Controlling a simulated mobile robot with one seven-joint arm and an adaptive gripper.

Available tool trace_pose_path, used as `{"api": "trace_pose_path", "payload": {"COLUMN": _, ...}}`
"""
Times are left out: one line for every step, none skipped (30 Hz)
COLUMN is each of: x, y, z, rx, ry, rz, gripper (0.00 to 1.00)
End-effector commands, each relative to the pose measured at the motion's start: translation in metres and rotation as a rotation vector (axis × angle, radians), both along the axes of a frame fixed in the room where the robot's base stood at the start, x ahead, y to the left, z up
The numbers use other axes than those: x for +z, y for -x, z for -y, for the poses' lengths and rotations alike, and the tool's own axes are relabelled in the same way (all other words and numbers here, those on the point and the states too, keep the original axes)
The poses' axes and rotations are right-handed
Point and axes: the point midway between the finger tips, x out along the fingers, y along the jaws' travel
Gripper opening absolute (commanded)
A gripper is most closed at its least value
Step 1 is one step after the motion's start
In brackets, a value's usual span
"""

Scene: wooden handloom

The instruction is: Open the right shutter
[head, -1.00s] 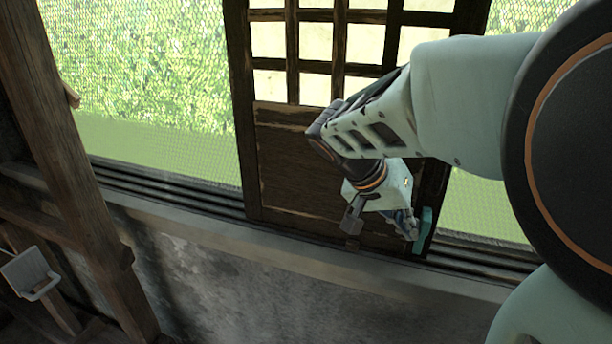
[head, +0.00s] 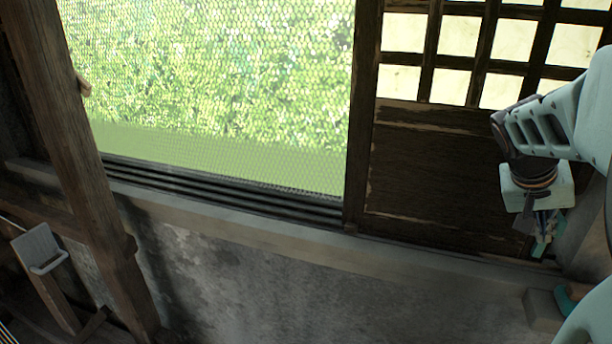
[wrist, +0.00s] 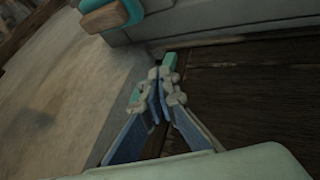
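The right shutter (head: 435,165) is a dark wooden sliding panel with pale lattice panes above, on the right of the head view. Its left edge stands near the middle of the picture. A teal upright handle (head: 541,245) is near its lower right edge and also shows in the wrist view (wrist: 170,61). My gripper (head: 545,226) is low at that edge, at the handle. In the wrist view my gripper's fingertips (wrist: 158,92) are close together beside the handle, with no object seen between them. Exact contact is hard to tell.
A mesh-covered opening (head: 215,90) lies left of the shutter. Dark sill tracks (head: 230,187) run below it, above a grey plaster wall (head: 260,285). A wooden post (head: 75,150) stands at the left, with a small grey seat-like piece (head: 38,248) beside it.

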Motion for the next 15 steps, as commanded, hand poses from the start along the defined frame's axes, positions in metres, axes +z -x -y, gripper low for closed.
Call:
{"api": "trace_pose_path", "payload": {"x": 0.0, "y": 0.003, "z": 0.007, "rx": -0.004, "ry": 0.002, "rz": 0.001, "gripper": 0.0}}
{"api": "trace_pose_path", "payload": {"x": 0.0, "y": 0.004, "z": 0.01, "rx": -0.003, "ry": 0.002, "rz": 0.0, "gripper": 0.0}}
{"api": "trace_pose_path", "payload": {"x": 0.0, "y": 0.005, "z": 0.012, "rx": -0.003, "ry": 0.002, "rz": 0.0, "gripper": 0.0}}
{"api": "trace_pose_path", "payload": {"x": 0.0, "y": 0.005, "z": 0.014, "rx": -0.004, "ry": 0.002, "rz": 0.001, "gripper": 0.0}}
{"api": "trace_pose_path", "payload": {"x": 0.0, "y": 0.006, "z": 0.015, "rx": -0.002, "ry": 0.001, "rz": 0.0, "gripper": 0.0}}
{"api": "trace_pose_path", "payload": {"x": 0.0, "y": 0.006, "z": 0.017, "rx": -0.002, "ry": 0.002, "rz": 0.0, "gripper": 0.0}}
{"api": "trace_pose_path", "payload": {"x": 0.0, "y": 0.006, "z": 0.017, "rx": -0.001, "ry": 0.001, "rz": 0.001, "gripper": 0.0}}
{"api": "trace_pose_path", "payload": {"x": 0.001, "y": 0.006, "z": 0.018, "rx": -0.001, "ry": 0.001, "rz": 0.001, "gripper": 0.0}}
{"api": "trace_pose_path", "payload": {"x": 0.001, "y": 0.006, "z": 0.018, "rx": -0.001, "ry": 0.001, "rz": 0.001, "gripper": 0.0}}
{"api": "trace_pose_path", "payload": {"x": 0.001, "y": 0.006, "z": 0.018, "rx": 0.0, "ry": 0.002, "rz": 0.002, "gripper": 0.0}}
{"api": "trace_pose_path", "payload": {"x": 0.001, "y": 0.006, "z": 0.018, "rx": 0.0, "ry": 0.002, "rz": 0.002, "gripper": 0.0}}
{"api": "trace_pose_path", "payload": {"x": 0.001, "y": 0.006, "z": 0.018, "rx": 0.0, "ry": 0.002, "rz": 0.002, "gripper": 0.0}}
{"api": "trace_pose_path", "payload": {"x": 0.001, "y": 0.006, "z": 0.018, "rx": 0.0, "ry": 0.002, "rz": 0.002, "gripper": 0.0}}
{"api": "trace_pose_path", "payload": {"x": 0.001, "y": 0.006, "z": 0.018, "rx": 0.0, "ry": 0.002, "rz": 0.002, "gripper": 0.0}}
{"api": "trace_pose_path", "payload": {"x": 0.001, "y": 0.006, "z": 0.018, "rx": 0.0, "ry": 0.002, "rz": 0.002, "gripper": 0.0}}
